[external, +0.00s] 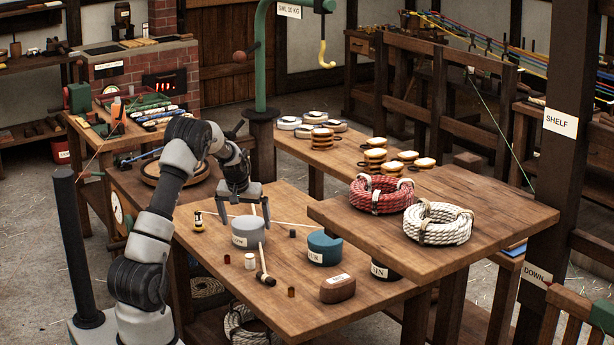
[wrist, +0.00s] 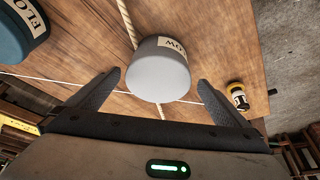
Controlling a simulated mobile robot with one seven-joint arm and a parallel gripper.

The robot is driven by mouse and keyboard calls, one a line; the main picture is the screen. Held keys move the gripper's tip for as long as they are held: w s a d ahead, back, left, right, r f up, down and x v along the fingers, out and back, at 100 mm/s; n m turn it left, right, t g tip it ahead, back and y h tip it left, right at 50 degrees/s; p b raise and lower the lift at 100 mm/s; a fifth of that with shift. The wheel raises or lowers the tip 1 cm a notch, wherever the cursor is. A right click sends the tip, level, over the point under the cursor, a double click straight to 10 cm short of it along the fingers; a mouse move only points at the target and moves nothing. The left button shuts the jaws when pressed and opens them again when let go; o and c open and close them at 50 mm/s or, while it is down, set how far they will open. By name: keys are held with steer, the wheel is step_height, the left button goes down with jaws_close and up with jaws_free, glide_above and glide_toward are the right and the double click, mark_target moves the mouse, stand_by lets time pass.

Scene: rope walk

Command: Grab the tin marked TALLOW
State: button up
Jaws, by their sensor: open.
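A round grey tin (external: 249,227) stands upright on the wooden bench (external: 205,262). Its pale label shows only partly; letters ending in "OW" are readable in the wrist view. My gripper (external: 243,207) is open just above the tin, pointing down. In the wrist view the grey tin (wrist: 158,75) lies centred between the two spread fingertips, with a gap on either side. Whether the fingers reach down around it I cannot tell. Nothing is held.
A teal tin (external: 324,249), label partly readable as "FLO", stands to the right. A dark tin (external: 383,268) is partly hidden under the raised board (external: 345,222). Rope runs beside the grey tin.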

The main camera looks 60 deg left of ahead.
steer(key=b+x, duration=0.1)
steer(key=x, duration=0.4)
steer(key=shift+d+f+b, duration=0.1)
steer(key=shift+f+b, duration=0.15)
steer(key=shift+b, duration=0.05)
steer(key=shift+r, duration=0.15)
steer(key=c, duration=1.4)
